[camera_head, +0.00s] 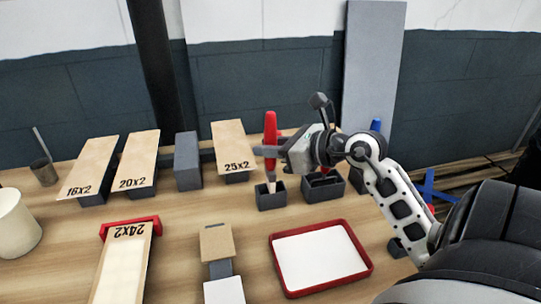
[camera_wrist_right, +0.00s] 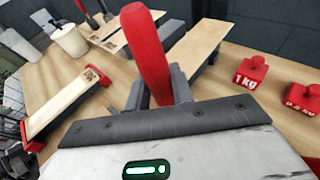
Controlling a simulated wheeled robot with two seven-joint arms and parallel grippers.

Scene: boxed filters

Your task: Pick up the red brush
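The red brush (camera_head: 270,128) stands upright, its red handle up and its pale lower end in a small dark grey open box (camera_head: 271,201). My right gripper (camera_head: 268,151) reaches it from the right at handle height. In the right wrist view the red handle (camera_wrist_right: 149,50) rises between the two grey fingers (camera_wrist_right: 157,92), which sit close against it on both sides. The handle hides part of the fingers there, and its lower end is hidden behind the gripper body. My left gripper is in neither view.
A larger dark box (camera_head: 323,188) stands right of the small one. A red-rimmed white tray (camera_head: 320,258) lies in front. Boards marked 25x2 (camera_head: 232,143), 20x2 (camera_head: 138,160) and 16x2 (camera_head: 88,168) lie on the left. Red weights (camera_wrist_right: 250,72) show in the wrist view.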

